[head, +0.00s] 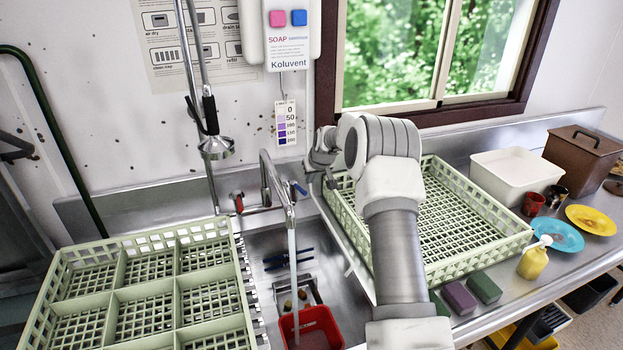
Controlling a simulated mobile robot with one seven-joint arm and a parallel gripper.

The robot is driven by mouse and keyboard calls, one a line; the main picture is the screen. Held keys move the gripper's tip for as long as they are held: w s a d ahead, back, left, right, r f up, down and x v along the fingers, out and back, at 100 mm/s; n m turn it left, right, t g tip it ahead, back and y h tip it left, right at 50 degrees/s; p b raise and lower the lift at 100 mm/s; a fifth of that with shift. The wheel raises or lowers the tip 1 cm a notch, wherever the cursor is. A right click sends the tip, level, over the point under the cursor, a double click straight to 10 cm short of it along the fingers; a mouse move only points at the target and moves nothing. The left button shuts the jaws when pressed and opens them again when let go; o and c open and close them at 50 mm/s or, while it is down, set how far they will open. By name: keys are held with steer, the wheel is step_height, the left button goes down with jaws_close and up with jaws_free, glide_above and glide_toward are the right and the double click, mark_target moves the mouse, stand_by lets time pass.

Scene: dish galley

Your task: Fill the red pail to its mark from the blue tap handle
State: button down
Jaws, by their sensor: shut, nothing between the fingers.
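The red pail (312,328) stands in the sink at the bottom of the view, cut off by the lower edge. A pale stream of water runs from the tap spout (288,212) down into it. The water level and the mark cannot be made out. The blue tap handle (299,188) is at the right of the tap base, and a red handle (238,202) is at the left. My gripper (312,172) is shut and empty, just right of and above the blue handle. It is small and partly hidden by my wrist, so I cannot tell whether it touches the handle.
A green divided rack (150,250) stands left of the sink, another green rack (470,205) right, behind my arm. A spray hose head (216,147) hangs behind the tap. A white tub (515,178), plates, a yellow bottle (533,260) and sponges (484,288) occupy the right counter.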

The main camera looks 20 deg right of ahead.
stand_by(0.3)
steer(key=shift+f+b, duration=1.75)
steer(key=shift+f, duration=0.3)
stand_by(5.7)
